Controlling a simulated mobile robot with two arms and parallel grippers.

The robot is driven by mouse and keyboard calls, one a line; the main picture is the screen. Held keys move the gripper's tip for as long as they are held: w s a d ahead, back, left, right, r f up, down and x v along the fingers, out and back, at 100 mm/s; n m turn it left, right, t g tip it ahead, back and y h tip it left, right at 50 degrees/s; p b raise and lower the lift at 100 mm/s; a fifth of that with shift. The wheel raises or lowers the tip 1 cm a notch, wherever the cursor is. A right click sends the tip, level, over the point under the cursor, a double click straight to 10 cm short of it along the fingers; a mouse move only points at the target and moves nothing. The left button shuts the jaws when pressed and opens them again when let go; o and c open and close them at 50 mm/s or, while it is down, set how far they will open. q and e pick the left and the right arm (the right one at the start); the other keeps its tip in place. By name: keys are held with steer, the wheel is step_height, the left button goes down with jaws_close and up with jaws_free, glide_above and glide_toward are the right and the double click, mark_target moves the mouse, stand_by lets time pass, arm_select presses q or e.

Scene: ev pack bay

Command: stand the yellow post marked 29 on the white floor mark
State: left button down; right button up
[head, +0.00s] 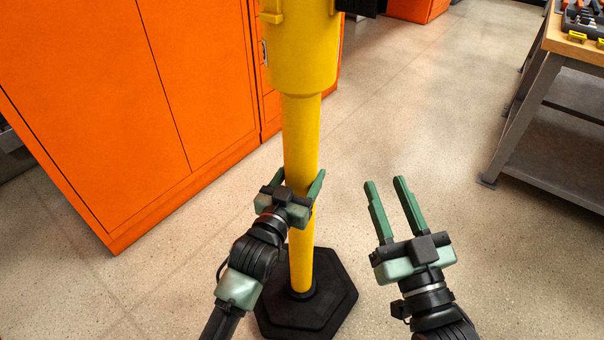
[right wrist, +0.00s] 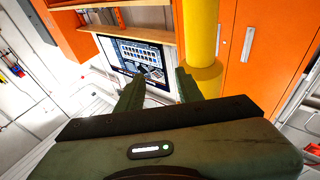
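The yellow post (head: 301,140) stands upright on a dark hexagonal base (head: 325,308) in the head view, with a wider yellow section at its top. No number shows on the visible side. My left gripper (head: 297,182) has its fingers on either side of the post's lower shaft and looks shut on it. My right gripper (head: 386,186) is open and empty, to the right of the post. In the right wrist view, a yellow column (right wrist: 201,35) rises beyond the right gripper's parted fingers (right wrist: 160,88). The white floor mark is not in view.
Tall orange cabinets (head: 110,100) stand close on the left. A workbench (head: 575,48) with tools on it stands at the upper right. The speckled floor (head: 420,130) between them looks clear. A panel with a screen-like picture (right wrist: 140,58) shows in the right wrist view.

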step_height(320, 180, down, 11)
steer(key=d+g+h+p, duration=0.1)
steer(key=g+h+p, duration=0.1)
steer(key=g, duration=0.4)
steer(key=shift+s+d+g, duration=0.3)
steer(key=shift+s+d, duration=0.1)
steer(key=shift+s, duration=0.05)
stand_by(2.1)
steer(key=shift+f, duration=0.15)
steer(key=shift+p, duration=0.3)
